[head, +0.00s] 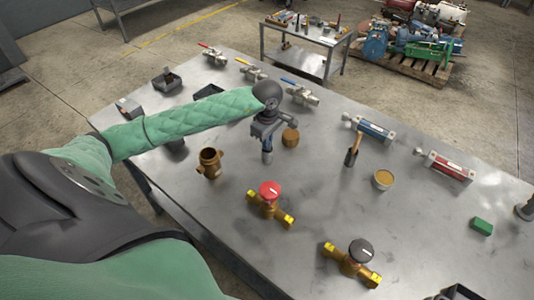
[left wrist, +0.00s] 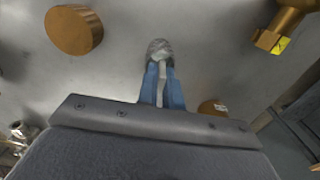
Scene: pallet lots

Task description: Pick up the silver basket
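The silver basket (left wrist: 160,48) is a small grey mesh cylinder in the left wrist view, standing out past the blue fingertips. My left gripper (left wrist: 161,82) has one blue finger on each side of it and looks closed on it. In the head view my left gripper (head: 267,135) points down over the middle of the grey table (head: 225,235). A grey part of the basket (head: 267,157) shows just below the gripper. Whether it touches the table is hard to tell. My right gripper is not in view.
A brown round cup (head: 290,138) stands right beside the left gripper. A brass fitting (head: 210,163) stands to the left. A red-handled valve (head: 269,198) and a black-handled valve (head: 355,260) lie in front.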

